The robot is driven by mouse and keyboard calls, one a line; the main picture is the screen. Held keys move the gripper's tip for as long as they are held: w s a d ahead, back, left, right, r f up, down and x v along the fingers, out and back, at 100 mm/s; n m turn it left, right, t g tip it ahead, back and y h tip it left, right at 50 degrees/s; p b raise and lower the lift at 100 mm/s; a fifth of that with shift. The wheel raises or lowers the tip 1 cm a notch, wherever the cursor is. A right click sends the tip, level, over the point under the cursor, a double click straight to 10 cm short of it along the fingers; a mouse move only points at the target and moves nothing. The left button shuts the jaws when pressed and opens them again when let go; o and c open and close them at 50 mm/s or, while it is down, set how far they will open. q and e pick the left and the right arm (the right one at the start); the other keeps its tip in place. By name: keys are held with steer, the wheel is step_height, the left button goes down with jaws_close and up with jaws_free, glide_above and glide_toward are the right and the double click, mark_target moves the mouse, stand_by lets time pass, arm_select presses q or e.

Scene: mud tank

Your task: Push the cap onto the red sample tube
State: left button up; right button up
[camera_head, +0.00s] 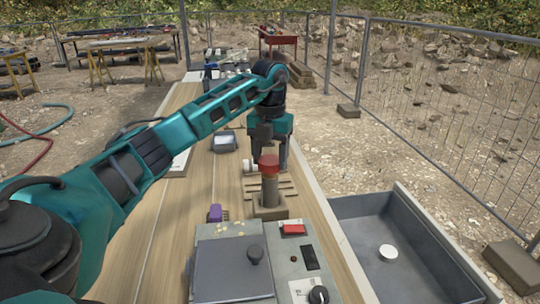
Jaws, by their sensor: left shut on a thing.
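My left gripper (268,158) points down at the middle of the table. It is shut on a red cap-like piece (268,163). Right below this piece stands a dark, brownish tube (270,190), upright in a small tan block (270,212). The red piece and the tube's top line up in this view. I cannot tell whether the cap is seated or only resting there. The far side of the tube and part of the fingers are hidden. My right gripper is not in view.
A grey machine (235,262) with a lid and a red switch (293,228) stands in front. A purple item (215,213) is beside it. A grey basin (400,220) lies right. A small tray (224,142) sits behind left.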

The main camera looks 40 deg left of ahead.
arm_select(q)
steer(key=shift+f+p, duration=0.35)
steer(key=shift+f, duration=0.35)
stand_by(1.0)
steer(key=shift+p, duration=0.3)
stand_by(0.3)
steer(key=shift+f, duration=0.9)
stand_by(1.1)
steer(key=o, duration=1.1)
steer(key=shift+o, duration=0.3)
steer(key=shift+o, duration=0.6)
steer(key=shift+r, duration=0.1)
